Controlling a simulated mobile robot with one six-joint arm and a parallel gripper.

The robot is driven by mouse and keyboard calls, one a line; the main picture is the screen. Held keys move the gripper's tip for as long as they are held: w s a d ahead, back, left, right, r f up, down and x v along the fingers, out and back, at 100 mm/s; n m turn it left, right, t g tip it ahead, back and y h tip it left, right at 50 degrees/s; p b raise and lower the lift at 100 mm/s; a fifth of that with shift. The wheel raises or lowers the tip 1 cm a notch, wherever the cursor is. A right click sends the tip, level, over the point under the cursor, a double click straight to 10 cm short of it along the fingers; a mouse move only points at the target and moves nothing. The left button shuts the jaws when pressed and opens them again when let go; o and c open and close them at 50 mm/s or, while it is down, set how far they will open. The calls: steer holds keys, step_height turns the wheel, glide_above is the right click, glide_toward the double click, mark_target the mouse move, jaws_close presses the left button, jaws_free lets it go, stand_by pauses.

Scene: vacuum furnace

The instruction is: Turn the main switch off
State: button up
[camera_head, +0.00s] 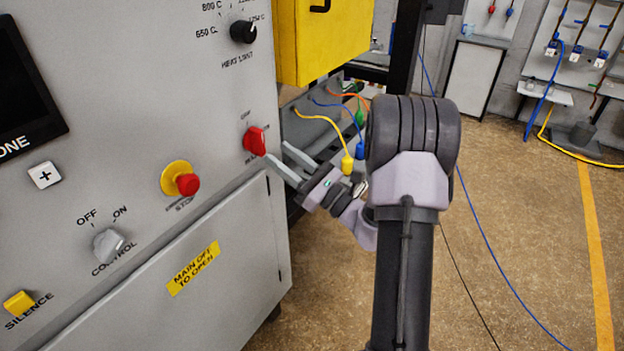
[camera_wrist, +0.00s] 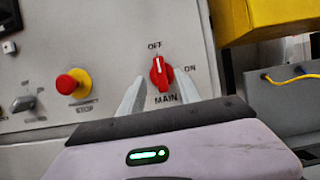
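The main switch (camera_head: 254,141) is a red rotary knob on the grey cabinet front. In the wrist view the main switch (camera_wrist: 160,74) has OFF above it, ON to its right and MAIN below. Its handle stands nearly upright, and its white mark points up toward OFF. My gripper (camera_head: 277,151) is open and empty, with its two pale fingers pointing at the panel just right of and below the knob. In the wrist view the fingers appear on either side of the knob. They look apart from it, and I see no contact.
A red emergency stop button (camera_head: 187,184) on a yellow collar sits left of the switch. A grey control knob (camera_head: 108,245) and a yellow silence button (camera_head: 18,303) are further left. A yellow box (camera_head: 325,40) juts out above. Coloured cables (camera_head: 325,118) hang behind my gripper.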

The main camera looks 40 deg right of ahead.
steer(key=v, duration=1.1)
steer(key=shift+r, duration=0.1)
